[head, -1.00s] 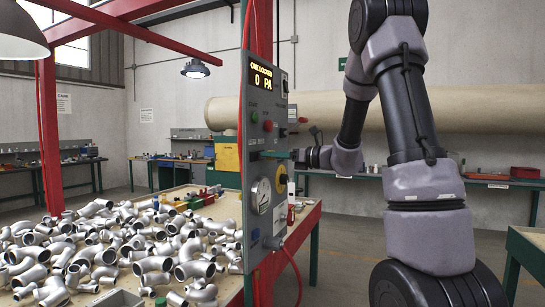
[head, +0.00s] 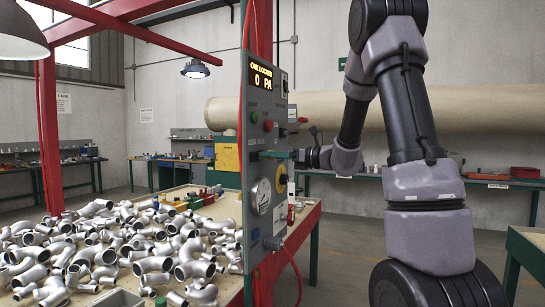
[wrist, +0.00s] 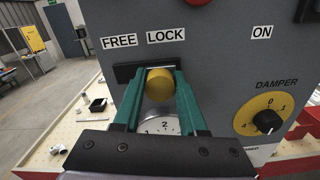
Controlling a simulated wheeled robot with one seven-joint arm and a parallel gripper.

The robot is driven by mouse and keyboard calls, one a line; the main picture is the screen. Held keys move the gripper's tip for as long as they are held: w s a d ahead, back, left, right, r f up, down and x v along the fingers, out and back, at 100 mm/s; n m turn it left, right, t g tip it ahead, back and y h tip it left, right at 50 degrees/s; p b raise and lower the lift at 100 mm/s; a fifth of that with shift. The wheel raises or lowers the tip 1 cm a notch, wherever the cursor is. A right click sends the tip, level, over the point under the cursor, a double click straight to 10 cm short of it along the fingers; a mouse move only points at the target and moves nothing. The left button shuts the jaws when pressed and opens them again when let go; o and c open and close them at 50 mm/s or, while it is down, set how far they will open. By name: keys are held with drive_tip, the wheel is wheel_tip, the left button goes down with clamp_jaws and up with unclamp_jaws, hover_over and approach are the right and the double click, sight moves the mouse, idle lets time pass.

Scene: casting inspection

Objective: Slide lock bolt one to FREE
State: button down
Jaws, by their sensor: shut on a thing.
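The yellow round knob of the lock bolt (wrist: 160,80) sits in a short black slot (wrist: 126,72) on the grey panel in the wrist view. It is near the slot's right end, below the LOCK label (wrist: 165,35); the FREE label (wrist: 119,41) is to the left. My gripper (wrist: 161,73) has its teal fingers shut on the knob, one on each side. In the head view my gripper (head: 276,154) reaches the panel's face from the right; the knob cannot be made out there. The panel display (head: 261,76) reads "ONE LOCKED 0 PA".
A yellow damper dial (wrist: 266,115) is at the lower right of the panel. A white gauge (wrist: 163,122) lies just below the slot, partly hidden by my fingers. A table of silver pipe elbows (head: 120,245) stands left of the panel. A red hose (head: 296,268) hangs below.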

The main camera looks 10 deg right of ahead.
sight(255, 156)
idle(0.4)
drive_tip(key=shift+s+a, duration=1.25)
drive_tip(key=shift+s, duration=0.3)
drive_tip(key=shift+c, duration=2.2)
unclamp_jaws()
drive_tip(key=shift+s, duration=0.15)
drive_tip(key=shift+d, duration=0.2)
drive_tip(key=v, duration=1)
drive_tip(key=shift+s+d, duration=0.15)
drive_tip(key=shift+d, duration=0.05)
